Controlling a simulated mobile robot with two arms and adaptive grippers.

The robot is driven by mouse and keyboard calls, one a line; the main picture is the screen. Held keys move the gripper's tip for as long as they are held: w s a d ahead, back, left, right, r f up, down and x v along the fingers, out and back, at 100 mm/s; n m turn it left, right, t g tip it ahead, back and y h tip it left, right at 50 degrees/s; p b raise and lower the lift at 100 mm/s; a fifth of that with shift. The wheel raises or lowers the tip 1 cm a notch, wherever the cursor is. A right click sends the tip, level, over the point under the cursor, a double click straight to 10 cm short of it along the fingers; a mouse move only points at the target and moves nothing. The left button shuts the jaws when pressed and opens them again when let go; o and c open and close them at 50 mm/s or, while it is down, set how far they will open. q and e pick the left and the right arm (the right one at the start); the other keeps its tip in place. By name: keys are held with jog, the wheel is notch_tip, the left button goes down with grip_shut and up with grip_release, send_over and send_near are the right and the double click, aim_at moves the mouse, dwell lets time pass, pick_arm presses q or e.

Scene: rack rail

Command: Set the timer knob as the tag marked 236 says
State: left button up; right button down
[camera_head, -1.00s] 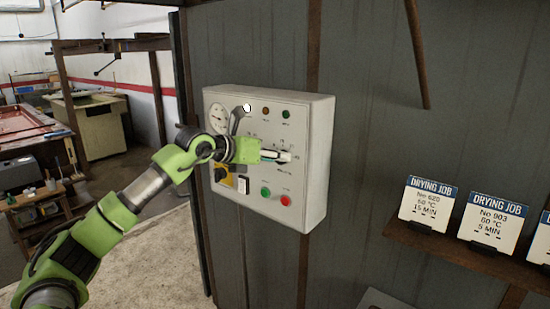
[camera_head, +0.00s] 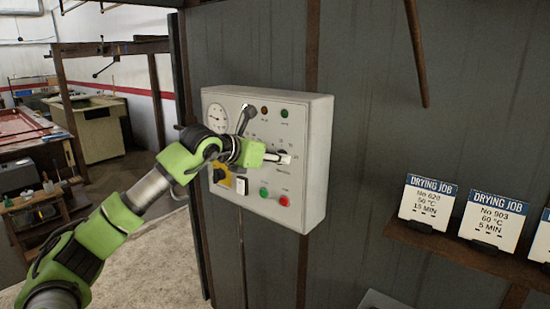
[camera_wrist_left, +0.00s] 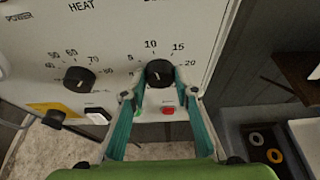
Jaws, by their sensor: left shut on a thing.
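The timer knob (camera_wrist_left: 159,73) is a round black knob on the grey control panel (camera_head: 316,165), with a printed scale showing 10, 15 and 20 around it. Its pale pointer line is small, and I cannot read the exact setting. My left gripper (camera_wrist_left: 160,90) is shut on the timer knob, with one teal finger on each side of it. In the head view the left gripper (camera_head: 280,158) reaches the panel and hides most of the knob. The tag marked 236 is not readable in any view. My right gripper is not in view.
A second black knob (camera_wrist_left: 79,79) sits left of the timer knob. Drying job cards No 620 (camera_head: 428,203) and No 903 (camera_head: 493,221) stand on a shelf (camera_head: 455,246); another card is cut off.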

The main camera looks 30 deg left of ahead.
pick_arm(q)
jog(key=o, duration=1)
jog(key=shift+f, duration=0.15)
jog(key=shift+o, duration=0.4)
jog(key=v, duration=1.2)
